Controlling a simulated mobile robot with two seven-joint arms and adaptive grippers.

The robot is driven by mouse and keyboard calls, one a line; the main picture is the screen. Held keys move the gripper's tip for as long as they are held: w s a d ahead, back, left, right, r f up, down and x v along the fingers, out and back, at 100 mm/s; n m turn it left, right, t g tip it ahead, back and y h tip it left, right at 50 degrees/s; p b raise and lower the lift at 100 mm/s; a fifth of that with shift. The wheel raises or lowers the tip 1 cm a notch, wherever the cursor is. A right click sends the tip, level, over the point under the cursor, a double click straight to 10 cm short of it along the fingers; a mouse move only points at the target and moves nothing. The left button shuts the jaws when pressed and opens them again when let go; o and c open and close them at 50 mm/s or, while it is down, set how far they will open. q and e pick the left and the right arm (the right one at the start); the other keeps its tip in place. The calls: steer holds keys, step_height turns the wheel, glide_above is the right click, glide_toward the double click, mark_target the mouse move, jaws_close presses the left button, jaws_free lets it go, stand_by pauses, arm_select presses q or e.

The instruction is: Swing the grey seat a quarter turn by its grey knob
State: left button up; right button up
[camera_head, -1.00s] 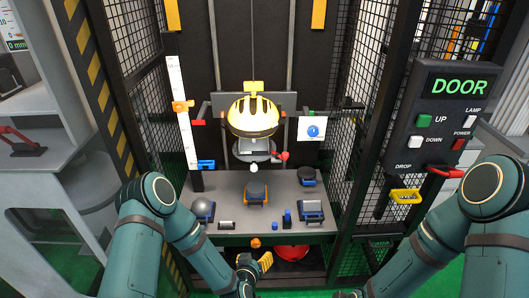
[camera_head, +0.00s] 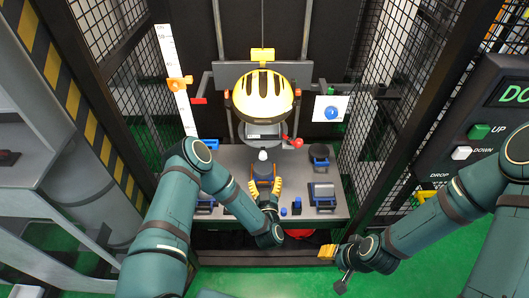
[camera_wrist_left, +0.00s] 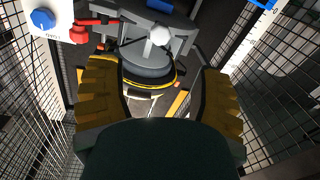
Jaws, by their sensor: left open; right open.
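The grey seat (camera_head: 263,130) is under the yellow helmet (camera_head: 263,93) in the head view. Its pale grey ball knob (camera_head: 263,155) sticks out at its front. My left gripper (camera_head: 265,183) is open and empty, its yellow fingers just short of the knob and below it in the picture. In the left wrist view, turned upside down, the knob (camera_wrist_left: 160,35) lies beyond the spread fingers, in front of grey parts of the seat (camera_wrist_left: 180,45). My right gripper (camera_head: 333,268) is open and empty at the lower right, outside the tower.
A red lever (camera_head: 297,142) is right of the seat. Blue-and-grey items (camera_head: 323,194) stand on the grey table (camera_head: 340,208). Mesh walls (camera_head: 392,75) close both sides.

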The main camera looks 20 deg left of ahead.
mark_target(263, 158)
arm_select(q)
steer(key=x, duration=1.2)
steer(key=shift+w+a+b, duration=0.15)
steer(key=shift+w+b, duration=0.1)
steer(key=shift+b, duration=0.15)
jaws_close()
